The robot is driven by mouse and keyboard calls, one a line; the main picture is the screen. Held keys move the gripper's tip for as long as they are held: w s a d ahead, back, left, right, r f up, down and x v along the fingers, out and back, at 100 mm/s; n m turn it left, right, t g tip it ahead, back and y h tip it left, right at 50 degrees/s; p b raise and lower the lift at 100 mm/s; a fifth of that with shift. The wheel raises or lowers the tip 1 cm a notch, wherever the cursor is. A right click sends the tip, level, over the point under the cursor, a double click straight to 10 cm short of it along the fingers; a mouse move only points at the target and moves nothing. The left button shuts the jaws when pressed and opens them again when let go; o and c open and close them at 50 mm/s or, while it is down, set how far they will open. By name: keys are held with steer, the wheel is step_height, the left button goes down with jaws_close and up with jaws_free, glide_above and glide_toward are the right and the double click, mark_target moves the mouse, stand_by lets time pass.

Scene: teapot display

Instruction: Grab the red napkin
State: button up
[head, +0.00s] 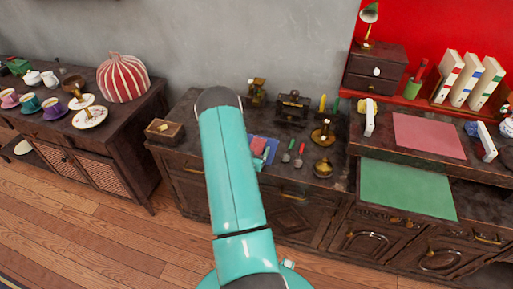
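A small red piece (258,146), perhaps the folded red napkin, lies on a blue flat item (270,152) on the middle dark wooden cabinet. It is just right of my teal arm, which may hide part of it. A larger flat pinkish-red sheet (428,135) lies on the desk at the right. I cannot tell for certain which is the napkin. My arm rises from the bottom centre to a dark joint over the middle cabinet.
Brass pieces (323,133) and small utensils (294,155) crowd the middle cabinet (190,140). A wooden box (164,131) sits at its left. Cups and a striped red-white dome (122,78) stand on the left cabinet. A green sheet (408,188) and books (468,80) are right. The wooden floor (90,235) is clear.

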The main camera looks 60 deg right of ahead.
steer(key=c, duration=1)
steer(key=shift+r, duration=0.1)
